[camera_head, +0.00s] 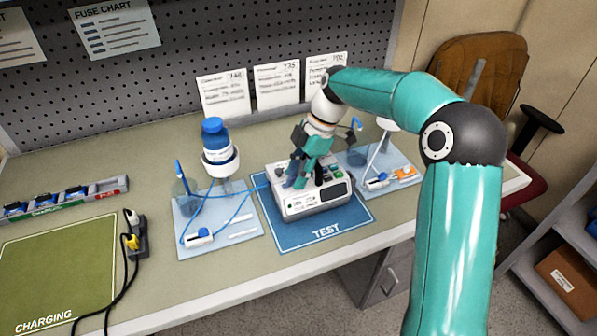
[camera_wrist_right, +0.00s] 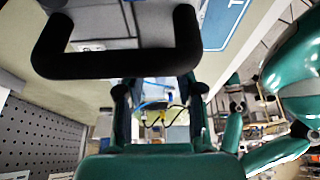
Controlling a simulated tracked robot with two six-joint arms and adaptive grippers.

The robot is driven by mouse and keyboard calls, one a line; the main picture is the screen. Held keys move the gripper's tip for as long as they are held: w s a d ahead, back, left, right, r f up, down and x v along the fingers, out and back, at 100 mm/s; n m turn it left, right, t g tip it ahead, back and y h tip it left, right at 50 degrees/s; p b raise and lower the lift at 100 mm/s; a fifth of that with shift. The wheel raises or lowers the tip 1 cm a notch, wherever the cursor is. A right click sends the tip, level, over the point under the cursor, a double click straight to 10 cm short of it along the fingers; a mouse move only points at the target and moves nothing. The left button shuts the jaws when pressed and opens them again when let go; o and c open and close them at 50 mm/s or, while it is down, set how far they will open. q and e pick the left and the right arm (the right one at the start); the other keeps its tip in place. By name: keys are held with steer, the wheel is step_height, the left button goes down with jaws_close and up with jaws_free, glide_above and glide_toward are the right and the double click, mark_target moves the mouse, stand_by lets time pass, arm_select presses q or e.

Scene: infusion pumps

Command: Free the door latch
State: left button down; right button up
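The white and grey infusion pump (camera_head: 308,206) stands on the blue TEST mat (camera_head: 325,230), with coloured buttons and a dark display on its front. My right gripper (camera_head: 302,180) is over the pump's top and hides part of it. In the right wrist view its two fingers (camera_wrist_right: 158,92) stand apart with no object visible between them. A thick black U-shaped handle (camera_wrist_right: 118,64) crosses the view just beyond the fingertips, below the pump's grey casing (camera_wrist_right: 125,20). I cannot make out contact with it, or identify the door latch.
Light blue trays with tubing flank the pump, the left tray (camera_head: 218,246) and the right tray (camera_head: 403,165). A green CHARGING mat (camera_head: 60,265) and black cables (camera_head: 123,265) lie at the left.

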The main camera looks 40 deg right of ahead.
steer(key=v, duration=1.1)
steer(key=shift+d+r, duration=0.2)
steer(key=shift+r, duration=0.2)
steer(key=shift+s, duration=0.1)
